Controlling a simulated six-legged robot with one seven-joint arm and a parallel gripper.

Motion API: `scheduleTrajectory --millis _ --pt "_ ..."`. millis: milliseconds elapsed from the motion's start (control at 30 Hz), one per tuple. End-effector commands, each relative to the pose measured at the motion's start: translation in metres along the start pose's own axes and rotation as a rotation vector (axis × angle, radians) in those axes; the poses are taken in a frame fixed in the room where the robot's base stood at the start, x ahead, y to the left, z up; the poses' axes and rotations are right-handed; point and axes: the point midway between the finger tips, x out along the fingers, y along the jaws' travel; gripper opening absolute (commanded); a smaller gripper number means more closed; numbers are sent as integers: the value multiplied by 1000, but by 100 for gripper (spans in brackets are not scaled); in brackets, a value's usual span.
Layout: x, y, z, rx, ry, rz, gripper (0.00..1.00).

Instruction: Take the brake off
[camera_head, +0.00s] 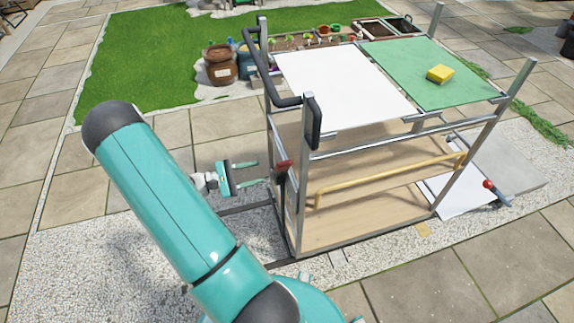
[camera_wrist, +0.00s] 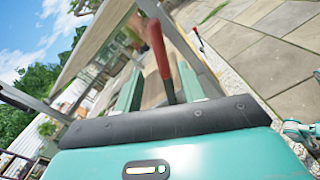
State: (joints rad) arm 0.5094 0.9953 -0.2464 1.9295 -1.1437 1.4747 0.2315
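A lever with a red grip (camera_head: 283,167) is on the near left end of a metal-framed cart (camera_head: 298,215). In the wrist view, the red grip (camera_wrist: 158,48) stands tilted, with its dark shank running down between my finger lines. My gripper (camera_head: 263,172) is teal and points right at the lever. Its two fingers are apart and empty, and the tips look just short of the lever in the head view. The fingers also show apart in the wrist view (camera_wrist: 160,82). The lever's lower end is hidden.
The cart has a black push handle (camera_head: 266,70) above the lever, a white panel (camera_head: 345,85), a green panel (camera_head: 425,70) with a yellow sponge (camera_head: 440,74), and a yellow rail (camera_head: 390,178). A red-knobbed rod (camera_head: 488,184) is at its far right. Pots (camera_head: 220,66) stand behind.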

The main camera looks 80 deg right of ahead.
Motion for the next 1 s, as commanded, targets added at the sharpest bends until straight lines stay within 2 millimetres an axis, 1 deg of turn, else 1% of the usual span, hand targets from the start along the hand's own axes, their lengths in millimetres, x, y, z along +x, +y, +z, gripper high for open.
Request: scheduleTrajectory --millis 33,300,500,600,700,967,1000 --pt "11 -1 1 -2 -2 -4 40" --pt "64 -1 1 -2 -2 -5 40" --pt "98 -1 1 0 -1 -5 40" --pt "108 -1 0 -1 -1 -3 40" --pt "113 -1 0 -1 0 -3 40" --pt "114 -1 0 -1 1 -2 40" --pt "114 -1 0 -1 1 -2 32"
